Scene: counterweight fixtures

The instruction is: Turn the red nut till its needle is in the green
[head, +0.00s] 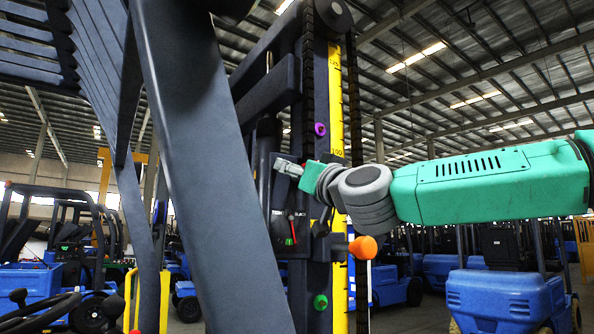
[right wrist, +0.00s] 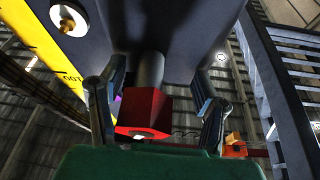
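The red nut (right wrist: 143,113) sits on the end of a grey rod (right wrist: 151,70) in the right wrist view. My right gripper (right wrist: 157,78) is open, with one finger on each side of the nut. The left finger is close to the nut and a gap shows at the right finger. In the head view, my right gripper (head: 287,168) reaches left to the mast, and the nut cannot be made out. Below it is a dark gauge panel (head: 280,222) marked tight and slack, with a red needle (head: 292,228) and a small green patch (head: 289,242). Whether the needle lies in the green is too small to tell.
A thick grey beam (head: 205,170) crosses the head view left of the gauge. A yellow scale (head: 338,110) runs up the mast, with a purple knob (head: 320,129) and a green knob (head: 320,302). An orange ball (head: 363,247) stands below my right arm. Blue forklifts (head: 500,297) stand behind.

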